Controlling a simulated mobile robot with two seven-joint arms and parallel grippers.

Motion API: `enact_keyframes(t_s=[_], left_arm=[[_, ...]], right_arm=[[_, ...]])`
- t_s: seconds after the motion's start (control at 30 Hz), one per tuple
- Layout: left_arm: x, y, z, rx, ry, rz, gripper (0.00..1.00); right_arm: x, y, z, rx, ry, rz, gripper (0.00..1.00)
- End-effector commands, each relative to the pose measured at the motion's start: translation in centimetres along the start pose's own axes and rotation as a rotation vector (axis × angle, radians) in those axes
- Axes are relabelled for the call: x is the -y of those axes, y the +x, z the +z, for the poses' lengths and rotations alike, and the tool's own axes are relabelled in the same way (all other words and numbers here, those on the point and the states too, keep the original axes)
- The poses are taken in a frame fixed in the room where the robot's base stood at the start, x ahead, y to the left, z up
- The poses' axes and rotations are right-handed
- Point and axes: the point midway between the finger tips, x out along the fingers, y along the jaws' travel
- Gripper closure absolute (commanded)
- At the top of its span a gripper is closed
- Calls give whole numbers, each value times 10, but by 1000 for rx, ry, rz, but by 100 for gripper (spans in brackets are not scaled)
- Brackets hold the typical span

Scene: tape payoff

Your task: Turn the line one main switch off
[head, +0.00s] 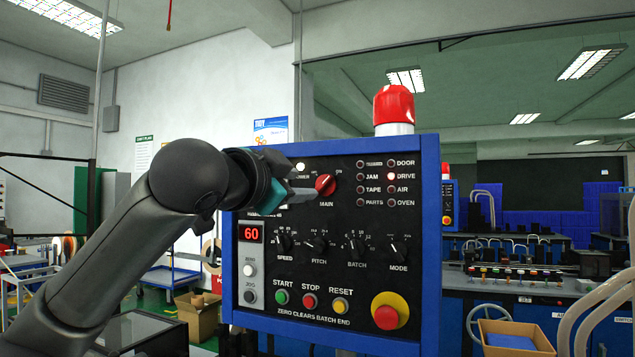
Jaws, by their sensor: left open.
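The main switch (326,185) is a red rotary knob on the upper part of a black control panel (335,267) with a blue frame. It is labelled MAIN, and its exact pointing direction is too small to tell. My left gripper (308,193) comes in from the left and is open, its fingers just left of the red knob. I cannot tell whether they touch it. The arm hides the panel's upper left corner and part of the labels there. A white lamp (300,167) above the fingers looks lit. My right gripper is not in view.
A red beacon (394,105) stands on top of the panel. Below the knob are a red 60 display (251,233), several black dials, START, STOP and RESET buttons, and a red emergency button (389,311) on yellow. The DRIVE lamp (391,176) glows. Space before the panel's right side is clear.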

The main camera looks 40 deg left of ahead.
Motion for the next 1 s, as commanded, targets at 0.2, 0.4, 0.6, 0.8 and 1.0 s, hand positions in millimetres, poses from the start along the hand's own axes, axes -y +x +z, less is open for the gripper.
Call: enact_keyframes(t_s=[0.2,0.4,0.6,0.8,1.0], left_arm=[[0,46,-1,1,-3,2,55],[0,72,-1,0,-1,2,55],[0,81,0,-1,2,0,55],[0,82,0,-1,2,0,55],[0,81,0,-1,2,0,71]], right_arm=[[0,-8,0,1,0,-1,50],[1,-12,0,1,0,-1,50],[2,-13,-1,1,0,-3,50],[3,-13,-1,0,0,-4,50],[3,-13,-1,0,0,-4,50]])
